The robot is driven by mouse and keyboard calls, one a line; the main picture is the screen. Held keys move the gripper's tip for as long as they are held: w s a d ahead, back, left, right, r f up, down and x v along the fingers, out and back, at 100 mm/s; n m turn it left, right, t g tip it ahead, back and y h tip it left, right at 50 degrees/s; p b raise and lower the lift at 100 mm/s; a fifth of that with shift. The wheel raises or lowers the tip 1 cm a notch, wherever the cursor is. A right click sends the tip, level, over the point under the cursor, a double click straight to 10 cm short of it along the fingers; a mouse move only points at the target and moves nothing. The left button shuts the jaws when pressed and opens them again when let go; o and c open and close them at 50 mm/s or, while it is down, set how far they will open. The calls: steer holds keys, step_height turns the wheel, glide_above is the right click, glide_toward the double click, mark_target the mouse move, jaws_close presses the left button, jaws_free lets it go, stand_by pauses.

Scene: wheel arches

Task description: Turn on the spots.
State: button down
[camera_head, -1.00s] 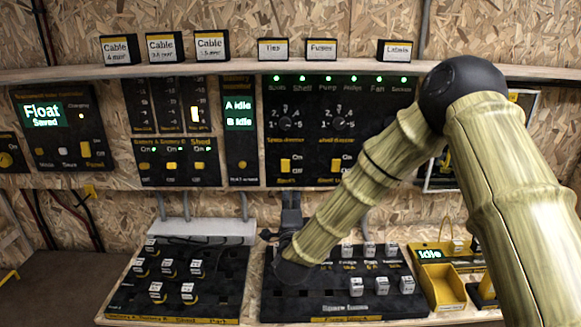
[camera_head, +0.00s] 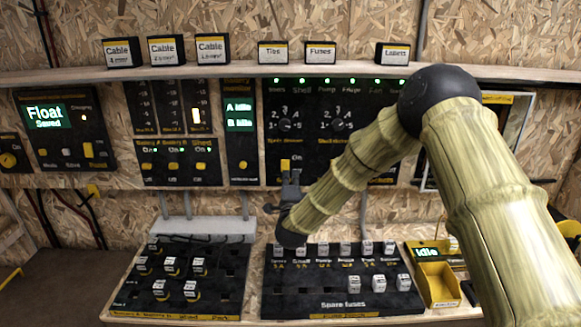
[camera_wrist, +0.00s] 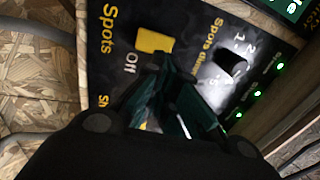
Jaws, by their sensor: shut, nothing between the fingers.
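The yellow spots switch (camera_head: 285,164) is on the black panel at the back, below the spots dimmer knob (camera_head: 284,125). In the wrist view the yellow switch (camera_wrist: 154,38) has the words "Spots" and "Off" beside it, and the black dimmer knob (camera_wrist: 233,63) is to its right. My gripper (camera_head: 290,182) is just below the switch in the head view and covers its lower surroundings. In the wrist view my gripper (camera_wrist: 172,80) is shut and empty, its fingertips close to the switch by the "Off" word. I cannot tell whether they touch.
A second knob (camera_head: 336,125) is to the right on the same panel; my arm hides the panel below it. Green lights (camera_head: 327,81) are lit along the panel's top. Below, the bench carries a fuse board (camera_head: 330,300) and a yellow tray (camera_head: 440,290) with an "Idle" display.

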mark_target(291, 160)
steer(key=shift+w+r+p, duration=0.2)
steer(key=shift+w+p, duration=0.1)
steer(key=shift+w, duration=0.8)
steer(key=shift+w+r+p, duration=0.2)
steer(key=shift+w+p, duration=0.1)
steer(key=shift+w, duration=0.75)
steer(key=shift+d, duration=0.15)
